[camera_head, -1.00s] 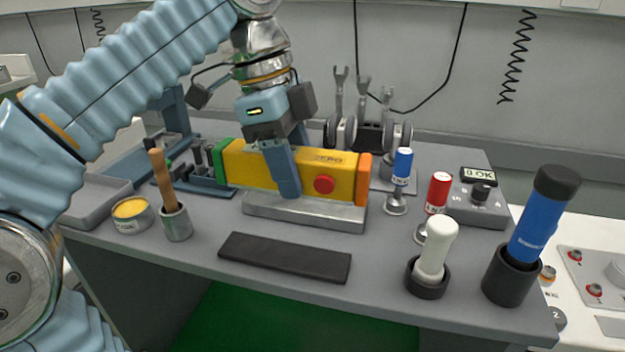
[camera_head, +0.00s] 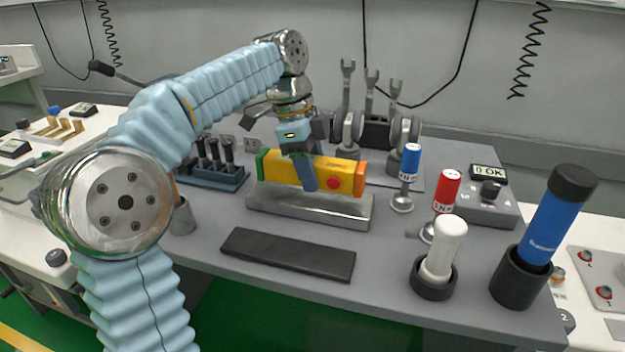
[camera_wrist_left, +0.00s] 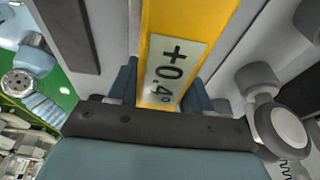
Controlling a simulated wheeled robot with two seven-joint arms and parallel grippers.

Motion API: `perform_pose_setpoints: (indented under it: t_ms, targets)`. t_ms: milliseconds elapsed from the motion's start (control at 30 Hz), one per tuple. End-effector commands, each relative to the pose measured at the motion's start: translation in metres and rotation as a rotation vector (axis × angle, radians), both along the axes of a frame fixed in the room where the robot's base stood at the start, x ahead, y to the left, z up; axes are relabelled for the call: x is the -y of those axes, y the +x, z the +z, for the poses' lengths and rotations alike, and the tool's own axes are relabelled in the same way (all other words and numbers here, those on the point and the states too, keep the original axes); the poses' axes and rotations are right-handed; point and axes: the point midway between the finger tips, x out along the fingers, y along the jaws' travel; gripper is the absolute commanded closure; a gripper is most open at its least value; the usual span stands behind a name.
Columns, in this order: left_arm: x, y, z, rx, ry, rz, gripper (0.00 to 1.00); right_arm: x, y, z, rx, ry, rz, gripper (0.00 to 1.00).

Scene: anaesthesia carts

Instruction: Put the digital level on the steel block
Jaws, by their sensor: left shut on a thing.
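The digital level (camera_head: 340,176) is a yellow bar with a green left end, an orange right end and a red round button. My left gripper (camera_head: 309,186) is shut on its middle. In the left wrist view the fingers flank the level (camera_wrist_left: 188,28), whose display reads +0.4°. The steel block (camera_head: 300,208) is a long, low grey bar on the bench. The level lines up lengthwise with it, its lower edge along the back of the block's top. Whether they touch I cannot tell. My right gripper is not in view.
A dark flat strip (camera_head: 288,254) lies in front of the block. A white-handled tool (camera_head: 443,247) and a blue cylinder (camera_head: 545,229) stand in black cups at the right. Forked metal pieces (camera_head: 371,88) rise behind.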

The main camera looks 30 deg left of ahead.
Motion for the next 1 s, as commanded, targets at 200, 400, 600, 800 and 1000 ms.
perform_pose_setpoints:
  t_ms: [200, 400, 600, 800, 1000]
  targets:
    - [0.001, -0.002, -0.022, 0.001, -0.001, 0.0, 0.92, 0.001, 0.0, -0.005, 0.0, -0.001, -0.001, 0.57]
    - [0.001, -0.002, -0.021, 0.001, -0.001, -0.001, 0.92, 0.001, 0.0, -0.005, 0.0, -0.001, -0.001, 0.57]
    - [0.001, -0.002, -0.024, 0.0, -0.001, -0.001, 0.4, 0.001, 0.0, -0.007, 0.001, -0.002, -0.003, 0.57]
    - [0.001, -0.002, -0.024, 0.0, -0.001, -0.001, 0.25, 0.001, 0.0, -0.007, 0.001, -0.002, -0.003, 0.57]
    - [0.001, -0.002, -0.021, 0.0, -0.001, -0.001, 0.25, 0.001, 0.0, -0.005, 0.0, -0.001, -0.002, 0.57]
